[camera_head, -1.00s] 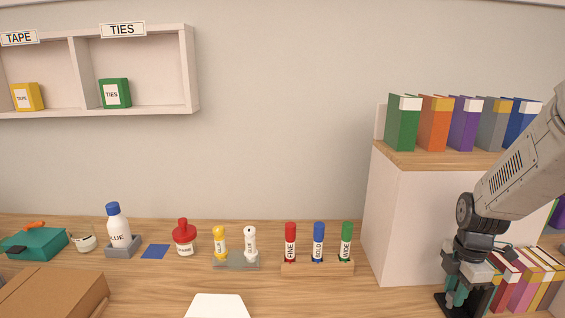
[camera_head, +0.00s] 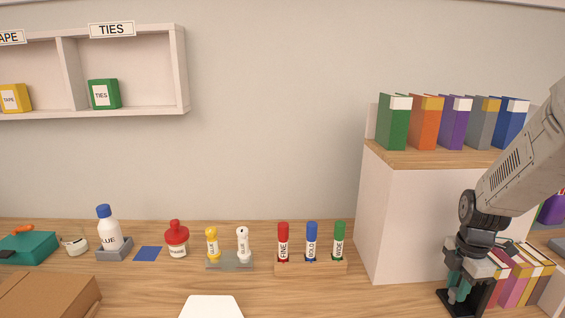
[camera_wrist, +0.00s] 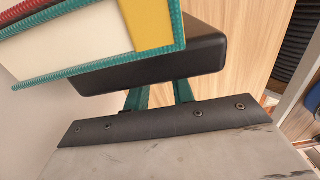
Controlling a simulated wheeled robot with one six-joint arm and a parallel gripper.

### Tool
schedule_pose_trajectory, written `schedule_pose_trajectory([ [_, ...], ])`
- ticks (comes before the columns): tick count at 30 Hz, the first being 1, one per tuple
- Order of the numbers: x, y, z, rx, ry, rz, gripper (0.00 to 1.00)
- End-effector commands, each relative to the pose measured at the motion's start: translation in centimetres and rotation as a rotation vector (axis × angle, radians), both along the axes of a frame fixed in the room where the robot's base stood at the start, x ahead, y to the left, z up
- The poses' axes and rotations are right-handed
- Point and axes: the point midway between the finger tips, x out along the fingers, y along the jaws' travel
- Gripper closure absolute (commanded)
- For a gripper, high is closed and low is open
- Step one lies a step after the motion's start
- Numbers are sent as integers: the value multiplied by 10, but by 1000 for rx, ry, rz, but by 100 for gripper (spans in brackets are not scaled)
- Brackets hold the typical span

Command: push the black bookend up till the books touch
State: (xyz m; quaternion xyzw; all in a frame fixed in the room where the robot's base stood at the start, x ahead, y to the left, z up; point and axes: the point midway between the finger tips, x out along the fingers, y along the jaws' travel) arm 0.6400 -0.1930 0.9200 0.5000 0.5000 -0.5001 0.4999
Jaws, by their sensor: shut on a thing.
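My gripper (camera_head: 460,284) is low at the right, in front of the white cabinet. It is shut on the black bookend (camera_head: 482,300), whose dark base shows on the desk around the fingers. In the wrist view, the teal fingertips (camera_wrist: 160,95) meet the black bookend (camera_wrist: 160,62). The row of books (camera_head: 523,278) stands just right of the bookend, several with white and yellow bands. In the wrist view a teal-edged book (camera_wrist: 95,40) with cream pages lies close against or over the bookend's far side. I cannot tell whether they touch.
Left on the desk are a marker holder (camera_head: 312,267) with three markers, a glue stand (camera_head: 230,262), a red bottle (camera_head: 176,240) and a cardboard box (camera_head: 45,295). The front-middle desk is partly clear.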

Motion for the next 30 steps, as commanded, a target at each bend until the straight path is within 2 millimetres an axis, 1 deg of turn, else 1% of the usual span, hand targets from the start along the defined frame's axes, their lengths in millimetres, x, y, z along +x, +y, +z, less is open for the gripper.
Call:
schedule_pose_trajectory([
  [7, 0, -6, 0, -1, -1, 0, 94],
  [20, 0, -7, 0, -1, -1, 0, 94],
  [30, 0, -16, 0, -1, -1, -1, 94],
])
